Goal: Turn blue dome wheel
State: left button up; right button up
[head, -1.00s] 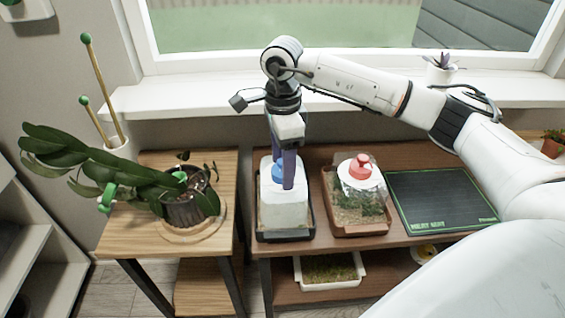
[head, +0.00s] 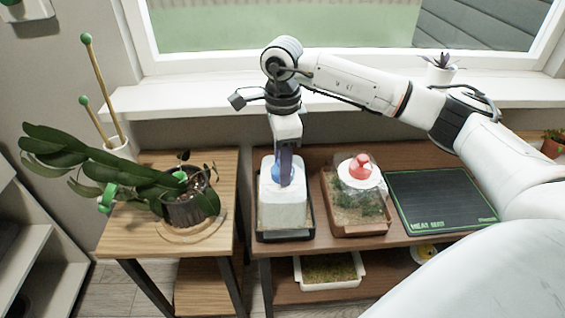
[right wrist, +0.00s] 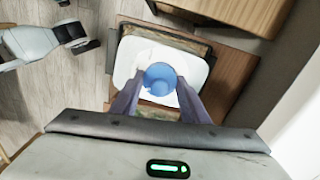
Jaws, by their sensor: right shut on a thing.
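The blue dome wheel (right wrist: 160,77) sits on top of a white, frosted dome (right wrist: 132,60). In the head view the blue wheel (head: 276,172) is partly hidden by my gripper, and the dome (head: 282,210) stands in a dark tray (head: 285,236) on the brown table. My right gripper (head: 284,178) points down from above and is shut on the blue wheel. In the right wrist view its two fingers (right wrist: 157,95) stand on either side of the wheel. My left gripper is not in the head view.
Just right stands a clear dome with a red wheel (head: 360,166) over a planted tray. A dark heat mat (head: 440,201) lies further right. A leafy potted plant (head: 190,205) stands on the wooden stand at left. A white tray (head: 330,271) is on the lower shelf.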

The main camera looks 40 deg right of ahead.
jog(key=shift+m, duration=0.4)
jog(key=m, duration=0.3)
jog(key=shift+m, duration=0.4)
jog(key=m+p, duration=0.1)
jog(key=m, duration=0.3)
jog(key=shift+m, duration=0.3)
jog(key=m, duration=0.4)
jog(key=shift+p, duration=0.4)
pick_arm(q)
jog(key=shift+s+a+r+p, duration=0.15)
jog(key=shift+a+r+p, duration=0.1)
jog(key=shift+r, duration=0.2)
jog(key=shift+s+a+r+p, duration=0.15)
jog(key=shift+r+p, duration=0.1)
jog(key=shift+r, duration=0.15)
pick_arm(e)
jog(key=m, duration=0.5)
jog(key=shift+m, duration=0.4)
jog(key=o, duration=1.1)
